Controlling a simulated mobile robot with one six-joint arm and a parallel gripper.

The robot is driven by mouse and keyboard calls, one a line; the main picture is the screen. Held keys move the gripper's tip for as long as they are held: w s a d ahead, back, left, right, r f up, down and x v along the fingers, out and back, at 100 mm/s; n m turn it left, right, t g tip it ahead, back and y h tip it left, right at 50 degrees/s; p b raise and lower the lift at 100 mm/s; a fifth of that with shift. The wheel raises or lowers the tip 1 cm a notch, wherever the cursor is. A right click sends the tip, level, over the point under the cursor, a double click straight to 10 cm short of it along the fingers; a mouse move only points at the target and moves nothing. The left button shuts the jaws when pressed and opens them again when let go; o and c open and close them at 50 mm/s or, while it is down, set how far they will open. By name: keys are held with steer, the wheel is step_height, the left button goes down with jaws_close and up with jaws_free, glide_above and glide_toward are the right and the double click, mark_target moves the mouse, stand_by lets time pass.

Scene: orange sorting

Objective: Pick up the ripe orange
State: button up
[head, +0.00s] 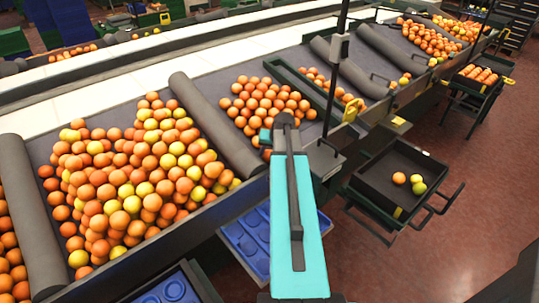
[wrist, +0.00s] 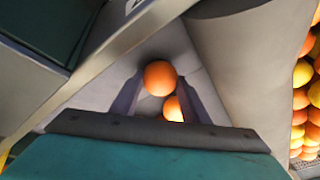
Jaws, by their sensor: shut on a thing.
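My gripper (wrist: 162,80) shows in the wrist view with its two dark fingers on either side of a ripe orange (wrist: 159,76). It is shut on this orange near the fingertips. In the head view, my turquoise arm reaches to the near edge of the middle orange pile (head: 265,100). The fingers and the held orange are hidden there by my arm.
A large pile of orange and yellow fruit (head: 135,175) lies left of a grey roller divider (head: 215,125). A black tray (head: 375,185) with several fruits stands at right. Blue moulded trays (head: 245,240) sit below the sloped bench. Red-brown floor is open at right.

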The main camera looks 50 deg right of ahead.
steer(key=shift+r+b, duration=1)
steer(key=shift+r, duration=3.85)
